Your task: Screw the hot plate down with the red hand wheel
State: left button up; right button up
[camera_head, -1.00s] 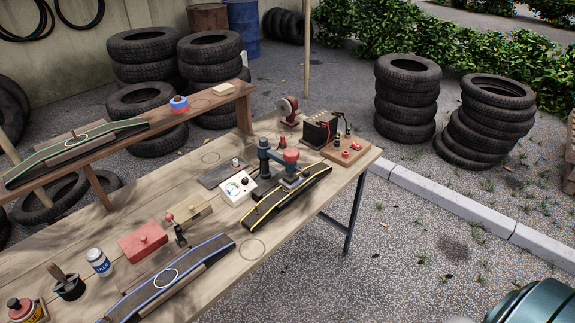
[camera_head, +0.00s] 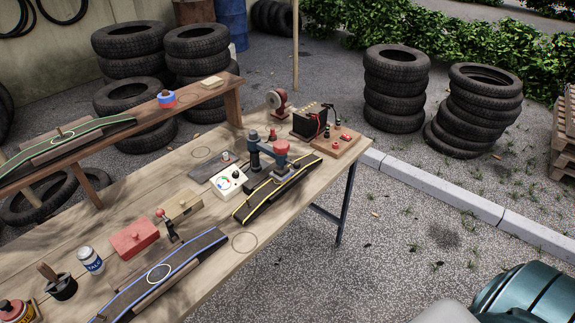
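A red hand wheel (camera_head: 281,147) sits on top of a dark blue-grey clamp frame (camera_head: 262,152) at the middle of the workbench. Under it a small grey block, which looks like the hot plate (camera_head: 281,167), lies on the yellow-edged black strip (camera_head: 270,192). I cannot tell whether the block touches the strip all round. A white box with a coloured dial (camera_head: 231,182) stands just left of the clamp.
The wooden workbench (camera_head: 205,207) also holds a blue-edged strip (camera_head: 165,276), a red box (camera_head: 134,239), a white jar (camera_head: 90,260) and a battery board (camera_head: 340,142). A raised shelf (camera_head: 150,115) runs behind.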

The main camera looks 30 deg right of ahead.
aim_at(280, 146)
jog(key=z, duration=1.1)
